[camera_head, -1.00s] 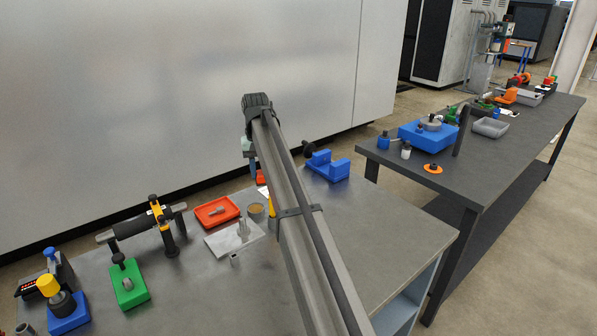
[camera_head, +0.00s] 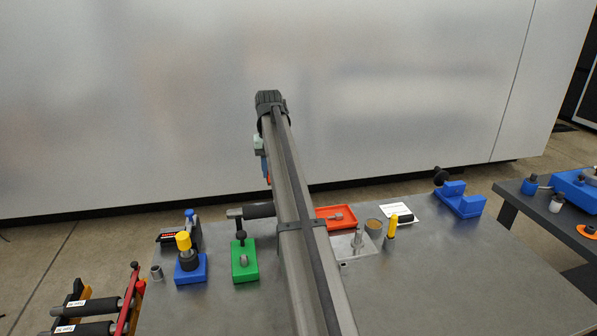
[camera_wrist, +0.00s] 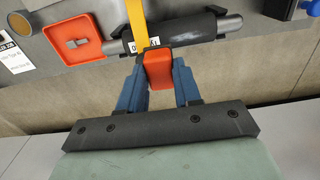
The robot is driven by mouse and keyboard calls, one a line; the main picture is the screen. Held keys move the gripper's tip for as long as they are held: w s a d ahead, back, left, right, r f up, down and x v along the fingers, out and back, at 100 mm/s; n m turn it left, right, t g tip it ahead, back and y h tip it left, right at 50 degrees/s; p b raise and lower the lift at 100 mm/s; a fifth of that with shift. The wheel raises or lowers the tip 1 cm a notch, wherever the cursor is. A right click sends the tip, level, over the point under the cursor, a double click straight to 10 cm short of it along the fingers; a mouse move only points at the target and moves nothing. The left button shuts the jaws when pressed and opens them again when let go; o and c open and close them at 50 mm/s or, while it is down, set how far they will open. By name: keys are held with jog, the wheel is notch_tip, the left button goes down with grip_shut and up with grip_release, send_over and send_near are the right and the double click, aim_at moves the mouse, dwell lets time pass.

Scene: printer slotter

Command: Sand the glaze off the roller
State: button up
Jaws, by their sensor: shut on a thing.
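The roller (camera_head: 258,211) is a dark cylinder with a grey shaft, lying across the back of the grey bench, partly hidden behind my arm. In the wrist view the roller (camera_wrist: 182,28) lies just beyond my fingertips, with a yellow strap-like part and a small white label at its middle. My gripper (camera_wrist: 158,72) has its blue fingers shut on an orange-red block (camera_wrist: 158,68). I cannot tell whether the block touches the roller. In the head view my gripper (camera_head: 264,165) is small and partly hidden by the arm.
An orange-red tray (camera_head: 322,224) holds a small grey part. A green block (camera_head: 242,268) and a blue base (camera_head: 193,274) stand left of my arm. A yellow-topped tool (camera_head: 391,228) and blue cradle (camera_head: 462,203) stand right. The bench's right front is clear.

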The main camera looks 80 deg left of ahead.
jog(key=shift+s+a, duration=0.1)
jog(key=shift+s, duration=0.65)
jog(key=shift+f, duration=2.9)
notch_tip(320, 180, down, 2)
jog(key=shift+f, duration=0.15)
jog(key=shift+s, duration=0.9)
grip_shut()
jog(key=shift+s, duration=2.65)
jog(key=shift+w, duration=3.55)
jog(key=shift+s, duration=3.6)
jog(key=shift+w, duration=3.65)
jog(key=shift+r, duration=4.15)
